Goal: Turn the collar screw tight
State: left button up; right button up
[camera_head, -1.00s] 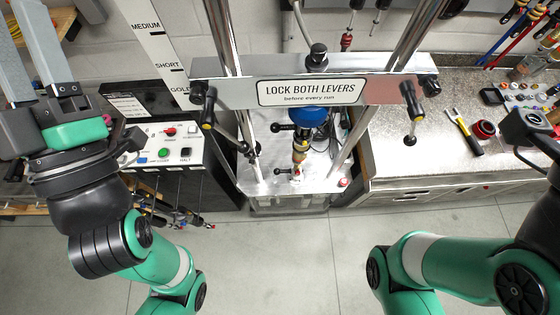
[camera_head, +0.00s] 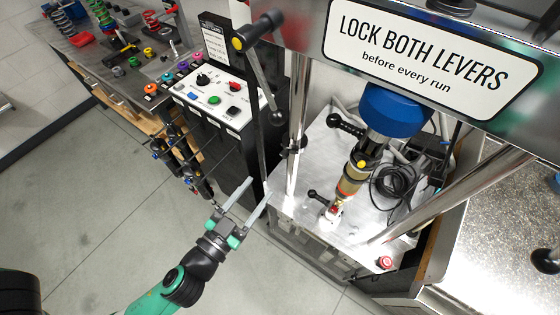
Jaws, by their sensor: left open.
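My left gripper (camera_head: 257,188) is open and empty, in front of the foot of the left chrome column (camera_head: 298,120). A black collar-like piece with a small knob (camera_head: 292,147) sits on that column, above and right of the fingertips. A black-knobbed handle (camera_head: 345,125) sticks out left below the blue cylinder (camera_head: 395,110). A smaller black-knobbed handle (camera_head: 318,197) sits at the shock's lower mount. I cannot tell which of these is the collar screw. The gripper appears apart from all of them. My right gripper is out of view.
The crossbar sign (camera_head: 430,55) reads "LOCK BOTH LEVERS". A long lever (camera_head: 262,75) hangs at its left. The control panel (camera_head: 212,97) and hanging shocks (camera_head: 185,160) stand left. A red button (camera_head: 385,262) sits at the base's front. The left floor is clear.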

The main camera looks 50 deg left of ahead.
aim_at(283, 156)
pick_arm(q)
jog(key=p+x, duration=0.3)
jog(key=x, duration=0.7)
jog(key=shift+w, duration=0.2)
jog(key=shift+c, duration=0.2)
grip_shut()
